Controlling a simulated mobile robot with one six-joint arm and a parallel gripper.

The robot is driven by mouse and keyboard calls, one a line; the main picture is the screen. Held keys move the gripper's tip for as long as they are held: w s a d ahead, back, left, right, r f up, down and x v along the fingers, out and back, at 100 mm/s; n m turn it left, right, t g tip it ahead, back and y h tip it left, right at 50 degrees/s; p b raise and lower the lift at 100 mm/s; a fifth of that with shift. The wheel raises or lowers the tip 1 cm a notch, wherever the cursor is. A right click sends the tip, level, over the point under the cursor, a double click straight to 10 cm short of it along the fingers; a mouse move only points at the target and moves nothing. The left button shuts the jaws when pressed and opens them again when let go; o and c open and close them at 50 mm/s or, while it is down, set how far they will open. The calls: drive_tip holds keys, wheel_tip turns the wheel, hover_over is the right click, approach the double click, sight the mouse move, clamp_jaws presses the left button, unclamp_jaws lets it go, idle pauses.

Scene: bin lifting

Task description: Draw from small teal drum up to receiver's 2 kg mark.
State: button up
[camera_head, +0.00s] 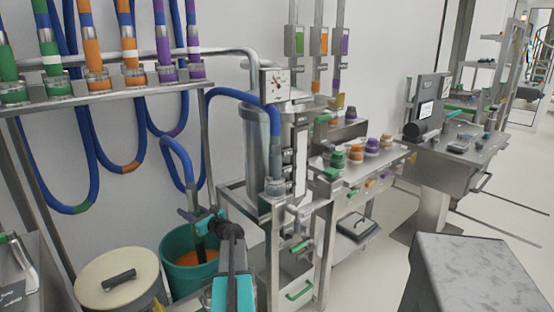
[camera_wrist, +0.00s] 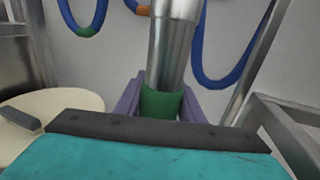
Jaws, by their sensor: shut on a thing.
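The small teal drum (camera_head: 170,282) stands open at the lower left in the head view, with orange material (camera_head: 208,258) inside. My gripper (camera_head: 203,224) is above the drum and shut on a metal suction lance (camera_head: 191,198) with a blue hose at its top. The lance's lower end goes down into the drum; its tip is hidden. In the wrist view the lance (camera_wrist: 172,50) stands between the purple fingers (camera_wrist: 160,105), at a green band. The steel receiver (camera_head: 256,150) stands right of the drum, with a pale upright gauge strip (camera_head: 300,160); its marks are too small to read.
A cream-lidded drum (camera_head: 95,278) stands left of the teal drum. Blue hoses hang from a rack (camera_head: 110,92) above. A bench with coloured caps (camera_head: 355,153) and a scale-like station (camera_head: 440,140) stand right. A grey block (camera_head: 470,270) is at front right.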

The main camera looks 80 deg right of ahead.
drive_tip(key=shift+f+b, duration=4.5)
drive_tip(key=shift+f, duration=2.45)
drive_tip(key=shift+r, duration=0.15)
idle(0.9)
